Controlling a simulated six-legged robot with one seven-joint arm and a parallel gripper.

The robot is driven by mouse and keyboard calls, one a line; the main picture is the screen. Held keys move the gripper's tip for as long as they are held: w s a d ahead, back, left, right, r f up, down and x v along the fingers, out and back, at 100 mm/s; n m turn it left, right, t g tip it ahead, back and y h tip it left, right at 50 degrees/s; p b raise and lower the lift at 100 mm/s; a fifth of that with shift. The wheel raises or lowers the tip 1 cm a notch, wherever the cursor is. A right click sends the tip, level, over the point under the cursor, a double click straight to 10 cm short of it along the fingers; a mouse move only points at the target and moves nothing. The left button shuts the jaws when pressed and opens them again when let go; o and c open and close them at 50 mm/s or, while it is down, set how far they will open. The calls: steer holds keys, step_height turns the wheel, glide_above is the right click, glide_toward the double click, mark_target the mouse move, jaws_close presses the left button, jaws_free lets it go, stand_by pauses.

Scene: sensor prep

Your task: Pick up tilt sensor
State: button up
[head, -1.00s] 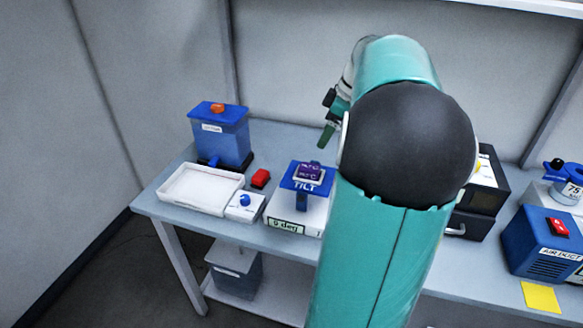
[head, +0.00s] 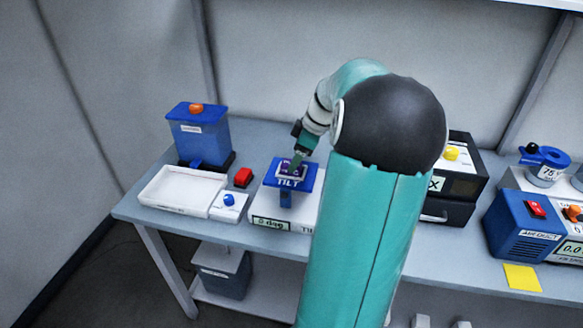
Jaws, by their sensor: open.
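The tilt sensor (head: 289,168), a small purple square module with a pale rim, sits on the blue platform of the tilt stand (head: 280,180), which is labelled TILT. The stand rises from a white base (head: 268,221) with a small display on its front. My arm hides the right part of the stand's base.
Right of my arm are a dark box (head: 460,184), an air duct unit (head: 524,228) and a yellow note (head: 522,277).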

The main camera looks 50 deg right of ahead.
steer(key=x, duration=0.2)
steer(key=shift+w+f, duration=0.2)
steer(key=shift+f, duration=0.1)
steer(key=c, duration=1.1)
steer(key=shift+r, duration=0.15)
